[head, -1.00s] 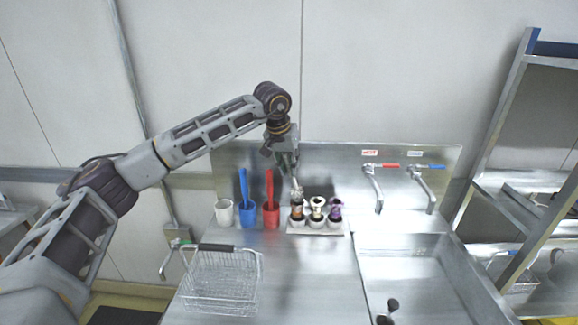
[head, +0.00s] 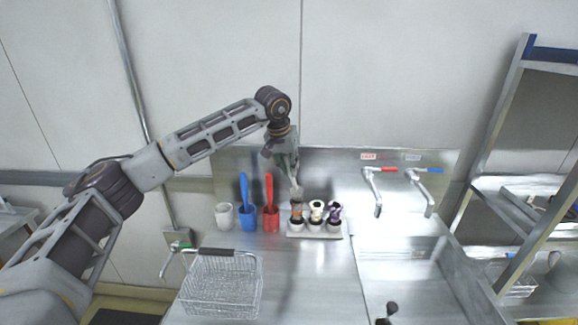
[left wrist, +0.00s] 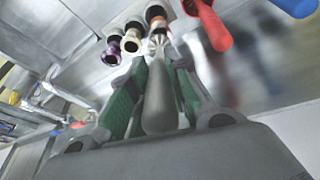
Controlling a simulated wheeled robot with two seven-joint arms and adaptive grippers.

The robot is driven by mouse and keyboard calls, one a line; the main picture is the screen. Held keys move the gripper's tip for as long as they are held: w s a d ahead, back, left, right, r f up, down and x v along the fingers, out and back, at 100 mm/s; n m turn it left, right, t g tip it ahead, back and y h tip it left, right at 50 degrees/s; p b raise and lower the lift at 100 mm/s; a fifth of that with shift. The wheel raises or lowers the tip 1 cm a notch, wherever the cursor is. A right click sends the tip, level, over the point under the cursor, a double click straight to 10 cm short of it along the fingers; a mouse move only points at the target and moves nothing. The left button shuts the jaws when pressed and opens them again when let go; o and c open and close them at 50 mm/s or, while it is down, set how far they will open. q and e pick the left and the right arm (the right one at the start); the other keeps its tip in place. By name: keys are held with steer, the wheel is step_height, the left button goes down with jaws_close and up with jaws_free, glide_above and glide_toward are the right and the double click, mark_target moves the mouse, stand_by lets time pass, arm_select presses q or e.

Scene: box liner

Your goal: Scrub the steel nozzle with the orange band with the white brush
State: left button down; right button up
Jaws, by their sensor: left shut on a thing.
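The steel nozzle with the orange band (head: 296,213) stands at the left end of a row of three in a pale holder (head: 330,234) on the steel counter. My left gripper (head: 289,176) is above it, shut on the white brush (head: 295,191). In the left wrist view the brush handle (left wrist: 160,100) lies between the green-padded fingers of my left gripper (left wrist: 157,92). The brush head points down at the top of the orange-banded nozzle (left wrist: 157,17); I cannot tell whether it touches or enters the mouth. My right gripper is not in view.
A white-banded nozzle (head: 316,210) and a purple-banded one (head: 334,212) stand right beside it. To the left are a red cup (head: 271,222), a blue cup (head: 247,222), both with brushes, and an empty white cup (head: 224,217). A wire basket (head: 222,285) is in front; a sink (head: 410,275) is right.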

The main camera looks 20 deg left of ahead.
arm_select(q)
steer(key=shift+s+f, duration=0.15)
steer(key=shift+f, duration=0.1)
steer(key=shift+s+d, duration=0.1)
steer(key=shift+s, duration=0.25)
steer(key=shift+s+d+b, duration=0.2)
steer(key=shift+s+b, duration=0.1)
steer(key=shift+s, duration=0.3)
steer(key=shift+s+d+b, duration=0.2)
steer(key=shift+s+b, duration=0.05)
steer(key=shift+s, duration=0.35)
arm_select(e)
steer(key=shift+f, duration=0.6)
arm_select(q)
steer(key=shift+w, duration=0.1)
